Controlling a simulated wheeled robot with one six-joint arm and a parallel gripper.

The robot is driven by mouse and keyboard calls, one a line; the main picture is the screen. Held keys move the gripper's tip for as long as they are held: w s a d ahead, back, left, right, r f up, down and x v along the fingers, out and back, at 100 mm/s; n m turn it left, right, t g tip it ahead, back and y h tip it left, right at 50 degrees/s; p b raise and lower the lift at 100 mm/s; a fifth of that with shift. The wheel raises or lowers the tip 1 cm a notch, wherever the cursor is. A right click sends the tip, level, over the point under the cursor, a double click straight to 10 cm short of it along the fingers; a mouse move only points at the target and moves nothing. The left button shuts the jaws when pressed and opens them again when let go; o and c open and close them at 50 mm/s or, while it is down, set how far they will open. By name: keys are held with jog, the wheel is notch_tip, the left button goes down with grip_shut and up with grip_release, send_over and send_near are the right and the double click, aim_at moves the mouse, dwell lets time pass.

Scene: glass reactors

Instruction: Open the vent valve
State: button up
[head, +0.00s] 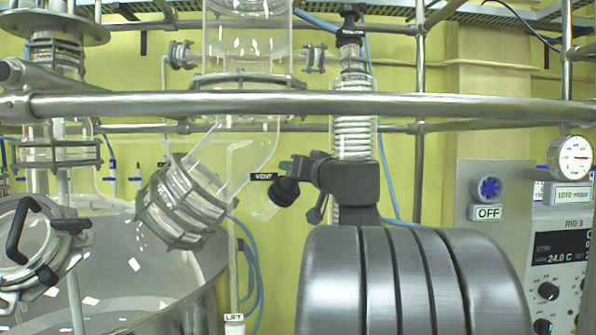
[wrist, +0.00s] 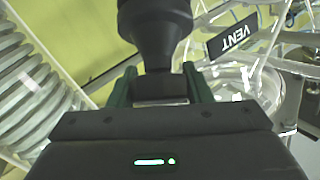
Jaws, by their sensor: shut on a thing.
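The black "VENT" label (head: 264,177) is beside the glass pipework in the head view; it also shows, tilted, in the wrist view (wrist: 232,36). Next to it is the black knob of the vent valve (head: 284,191), which fills the top middle of the wrist view (wrist: 155,22). My gripper (head: 292,168) reaches in from the right. In the wrist view its two green fingers (wrist: 160,80) stand on either side of the knob's narrow lower part and are shut on it. The fingertips' contact is partly hidden by the knob. I cannot tell how far the valve is turned.
A horizontal steel rail (head: 200,105) crosses in front of the glassware, above my gripper. An angled glass branch with a metal clamp (head: 183,205) is to the left. A coiled glass condenser (head: 352,125) stands close behind my wrist. A control panel (head: 560,250) is at the right.

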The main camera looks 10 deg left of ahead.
jog(key=shift+n+g+y, duration=0.3)
jog(key=shift+n+y, duration=0.1)
jog(key=shift+n, duration=0.1)
jog(key=n+g+y, duration=0.1)
jog(key=n, duration=0.2)
jog(key=shift+y, duration=0.3)
jog(key=n+g+y, duration=0.1)
jog(key=n, duration=0.1)
jog(key=n+g+y, duration=0.1)
jog(key=n+g, duration=0.1)
jog(key=n+g+y, duration=0.1)
jog(key=n+g, duration=0.1)
jog(key=shift+s+a+n, duration=0.2)
jog(key=shift+s+n, duration=0.05)
jog(key=shift+n, duration=0.05)
jog(key=n+g, duration=0.2)
jog(key=n, duration=0.1)
jog(key=n+g, duration=0.5)
jog(key=n, duration=0.1)
jog(key=shift+s+f+g+h, duration=0.1)
jog(key=shift+s+g+h, duration=0.2)
jog(key=shift+s, duration=0.05)
jog(key=o, duration=1)
